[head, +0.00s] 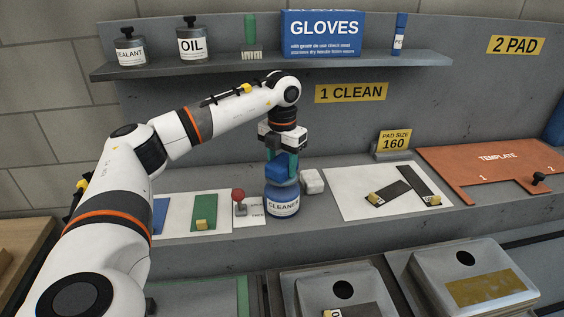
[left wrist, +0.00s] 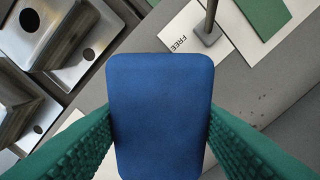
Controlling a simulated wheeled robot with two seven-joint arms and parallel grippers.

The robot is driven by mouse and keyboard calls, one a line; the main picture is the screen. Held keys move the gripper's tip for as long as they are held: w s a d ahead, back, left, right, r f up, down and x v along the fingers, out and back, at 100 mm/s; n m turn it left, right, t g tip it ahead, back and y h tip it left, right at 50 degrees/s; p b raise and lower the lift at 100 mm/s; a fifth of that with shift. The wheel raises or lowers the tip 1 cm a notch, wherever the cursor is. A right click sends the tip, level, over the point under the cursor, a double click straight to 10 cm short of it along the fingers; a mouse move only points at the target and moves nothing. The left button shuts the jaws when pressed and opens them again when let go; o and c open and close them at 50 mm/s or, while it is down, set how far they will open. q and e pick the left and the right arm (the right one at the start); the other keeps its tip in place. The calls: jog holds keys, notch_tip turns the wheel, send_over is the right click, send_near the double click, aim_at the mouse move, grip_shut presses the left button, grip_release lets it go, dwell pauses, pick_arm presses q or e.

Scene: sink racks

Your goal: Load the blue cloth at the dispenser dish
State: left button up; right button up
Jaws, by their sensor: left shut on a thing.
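The blue cloth (head: 279,167) is a folded block held between the green fingers of my left gripper (head: 282,158). In the left wrist view the cloth (left wrist: 160,115) fills the middle, with a green finger on each side. In the head view it is directly over the blue dispenser (head: 283,201), labelled CLEANER. The dispenser's top dish is hidden by the cloth and fingers, so I cannot tell whether the cloth touches it. My right gripper is out of view.
A red-knobbed lever (head: 239,196) stands left of the dispenser, and a small white block (head: 313,182) is to its right. A white sheet (head: 350,205) with dark pads lies further right. Metal sinks (head: 300,289) are in front. A shelf (head: 225,71) with bottles runs above.

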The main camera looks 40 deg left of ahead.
aim_at(282, 161)
pick_arm(q)
jog(key=shift+f+b, duration=0.5)
jog(key=shift+f, duration=0.45)
dwell(0.6)
jog(key=shift+r, duration=0.15)
dwell(0.4)
jog(key=shift+r+p, duration=0.2)
jog(key=shift+p, duration=0.15)
notch_tip(282, 161, up, 6)
jog(key=p, duration=0.5)
jog(key=shift+r, duration=0.25)
jog(key=shift+d+f, duration=0.1)
